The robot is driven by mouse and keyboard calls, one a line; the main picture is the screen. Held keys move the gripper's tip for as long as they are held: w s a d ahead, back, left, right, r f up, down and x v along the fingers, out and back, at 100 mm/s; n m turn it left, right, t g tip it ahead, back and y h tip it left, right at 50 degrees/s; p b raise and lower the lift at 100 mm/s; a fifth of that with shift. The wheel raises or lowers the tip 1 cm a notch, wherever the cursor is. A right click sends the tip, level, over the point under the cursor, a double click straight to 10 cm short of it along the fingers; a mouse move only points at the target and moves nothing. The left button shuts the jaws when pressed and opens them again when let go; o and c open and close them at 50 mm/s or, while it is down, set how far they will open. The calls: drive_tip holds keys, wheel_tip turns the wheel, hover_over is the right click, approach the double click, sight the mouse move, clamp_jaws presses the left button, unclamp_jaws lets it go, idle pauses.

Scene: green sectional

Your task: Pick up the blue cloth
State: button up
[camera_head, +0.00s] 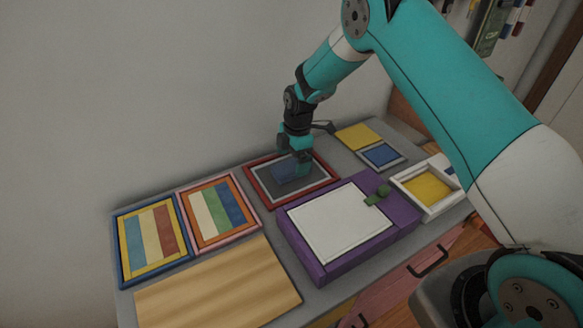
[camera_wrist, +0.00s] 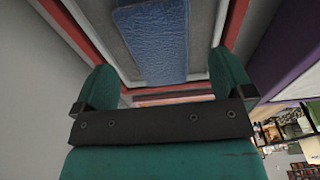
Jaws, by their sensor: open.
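The blue cloth (camera_head: 284,176), folded into a flat block, lies on the grey floor of a red-rimmed tray (camera_head: 262,196) at the back middle of the counter. My gripper (camera_head: 302,165) is over the tray at the cloth's right part in the head view, pointing down. In the wrist view its teal fingers (camera_wrist: 162,72) are spread wide on either side of the cloth's line, with nothing gripped. Whether they touch the cloth is unclear.
A purple box (camera_head: 306,263) with a white top and a green piece (camera_head: 377,195) stands in front right of the tray. Striped framed panels (camera_head: 217,212) lie left, a wooden board (camera_head: 220,290) in front. A smaller blue square (camera_head: 381,155) lies right. The wall is close behind.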

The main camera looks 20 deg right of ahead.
sight(292, 166)
wheel_tip(292, 166, down, 3)
drive_tip(key=shift+s+a+f, duration=0.1)
drive_tip(key=shift+a, duration=0.05)
drive_tip(key=c, duration=1)
